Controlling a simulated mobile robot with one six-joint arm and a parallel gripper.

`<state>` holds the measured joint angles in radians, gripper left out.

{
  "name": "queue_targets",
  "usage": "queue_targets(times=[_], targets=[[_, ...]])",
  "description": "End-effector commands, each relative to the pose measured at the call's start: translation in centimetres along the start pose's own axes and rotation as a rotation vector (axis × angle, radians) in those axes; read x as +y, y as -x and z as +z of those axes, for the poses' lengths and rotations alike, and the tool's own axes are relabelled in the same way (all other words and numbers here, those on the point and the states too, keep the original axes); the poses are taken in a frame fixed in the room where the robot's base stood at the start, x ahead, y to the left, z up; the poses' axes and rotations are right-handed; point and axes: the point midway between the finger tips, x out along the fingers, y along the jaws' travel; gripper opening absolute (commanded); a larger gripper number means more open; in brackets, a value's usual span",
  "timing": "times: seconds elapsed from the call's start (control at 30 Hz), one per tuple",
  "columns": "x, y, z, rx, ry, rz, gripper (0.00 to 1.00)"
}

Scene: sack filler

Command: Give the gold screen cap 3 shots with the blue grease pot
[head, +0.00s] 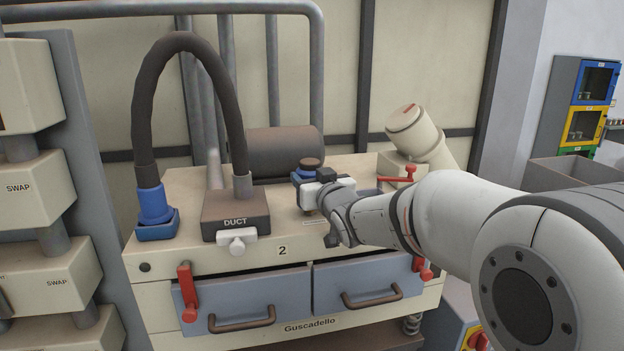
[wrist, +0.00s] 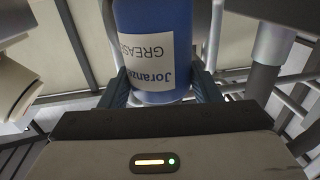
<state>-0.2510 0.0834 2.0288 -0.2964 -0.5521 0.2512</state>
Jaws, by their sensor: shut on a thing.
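My gripper (head: 322,190) is shut on the blue grease pot (head: 303,174), above the top of the cream machine. The pot has a brown knob on top and looks roughly upright. In the wrist view the pot (wrist: 152,28) sits between the two fingers of my gripper (wrist: 160,88), its white GREASE label upside down in the picture. A small gold-brown piece (head: 308,213) shows just below the gripper, over a small label on the machine top. I cannot tell whether it is the gold screen cap or the pot's lower end, nor whether they touch.
A dark DUCT block (head: 236,205) with a black hose (head: 140,100) and blue connector stands left of the gripper. A red-handled part (head: 397,178) and a tilted cream cylinder (head: 418,130) stand to the right. A brown drum (head: 284,150) lies behind.

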Motion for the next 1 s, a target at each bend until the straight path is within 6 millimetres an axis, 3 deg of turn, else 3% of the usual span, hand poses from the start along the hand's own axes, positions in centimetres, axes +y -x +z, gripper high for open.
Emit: queue_targets(times=[0.27, 0.83, 1.0], targets=[[-0.1, 0.0, -1.3, 0.004, 0.001, -0.002, 0.25], [-0.1, 0.0, -1.5, 0.004, 0.001, -0.001, 0.25], [-0.1, 0.0, -2.5, 0.004, 0.002, -0.002, 0.25]])
